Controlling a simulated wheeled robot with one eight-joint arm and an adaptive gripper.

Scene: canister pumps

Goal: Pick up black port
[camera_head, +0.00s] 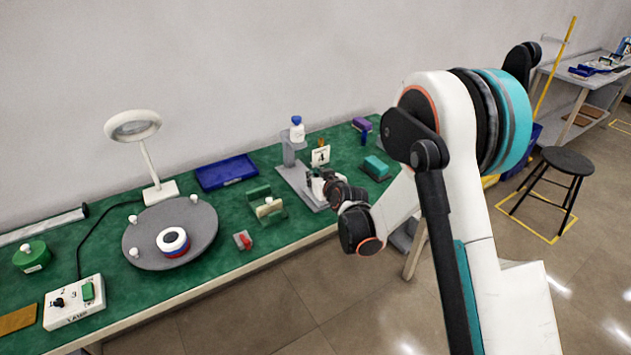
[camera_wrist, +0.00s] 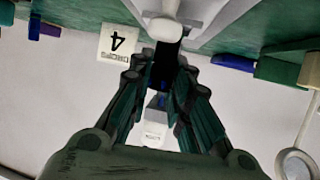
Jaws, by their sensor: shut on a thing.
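My gripper (camera_wrist: 162,78) is shut on a small black piece, which I take to be the black port (camera_wrist: 167,58); it shows dark between the fingertips in the wrist view. The fingers hide part of it. A white part (camera_wrist: 166,22) is right beside it, and I cannot tell whether they touch. In the head view my gripper (camera_head: 317,180) is low over the grey stand's base (camera_head: 297,177), and the black port cannot be made out there.
The grey stand carries a white bottle with a blue cap (camera_head: 297,130). A card marked 4 (camera_head: 320,156) stands close behind my gripper. A teal block (camera_head: 376,167) is to the right, a green holder (camera_head: 264,202) to the left. A grey turntable (camera_head: 140,243) is farther left.

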